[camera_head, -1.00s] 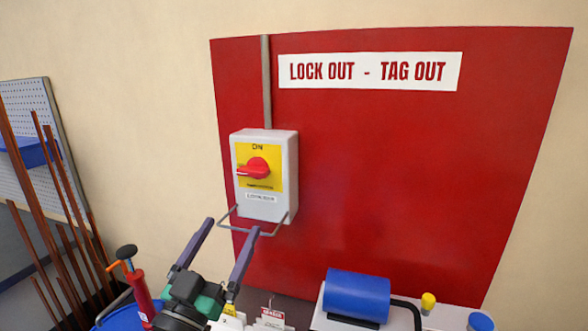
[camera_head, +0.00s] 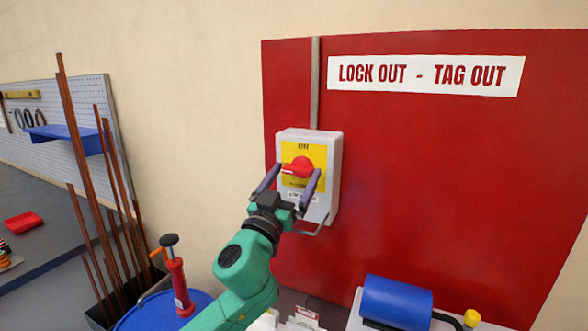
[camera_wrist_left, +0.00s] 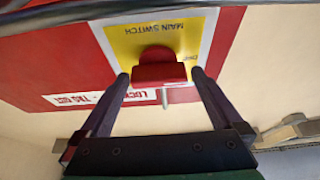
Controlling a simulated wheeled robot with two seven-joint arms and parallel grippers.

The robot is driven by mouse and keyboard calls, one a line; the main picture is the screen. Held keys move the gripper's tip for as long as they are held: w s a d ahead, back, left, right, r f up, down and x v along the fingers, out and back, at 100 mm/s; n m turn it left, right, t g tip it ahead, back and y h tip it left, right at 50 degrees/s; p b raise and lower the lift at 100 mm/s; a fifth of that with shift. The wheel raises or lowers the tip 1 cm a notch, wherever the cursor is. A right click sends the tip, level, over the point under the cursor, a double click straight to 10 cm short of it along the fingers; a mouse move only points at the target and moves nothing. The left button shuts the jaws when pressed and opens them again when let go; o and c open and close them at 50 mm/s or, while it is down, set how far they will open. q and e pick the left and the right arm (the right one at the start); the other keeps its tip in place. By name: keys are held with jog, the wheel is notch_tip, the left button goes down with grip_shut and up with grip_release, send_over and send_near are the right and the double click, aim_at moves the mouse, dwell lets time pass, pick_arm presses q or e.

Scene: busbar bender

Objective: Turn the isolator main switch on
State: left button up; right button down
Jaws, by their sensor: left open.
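The isolator main switch is a light grey box (camera_head: 333,150) on the red board, with a yellow plate (camera_head: 290,152) marked ON at the top. Its red knob (camera_head: 299,167) has its handle lying roughly horizontal, pointing left. My left gripper (camera_head: 296,172) is open in front of the box, one finger on each side of the knob. In the left wrist view the knob (camera_wrist_left: 160,70) sits between the two dark fingertips, with a small gap at each side. I cannot tell whether either finger touches the knob. My right gripper is not in view.
A wire bracket (camera_head: 314,230) juts out below the box.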

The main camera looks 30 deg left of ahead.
pick_arm(q)
jog(key=shift+w+d, duration=0.1)
jog(key=c, duration=1.1)
jog(key=shift+c, duration=0.2)
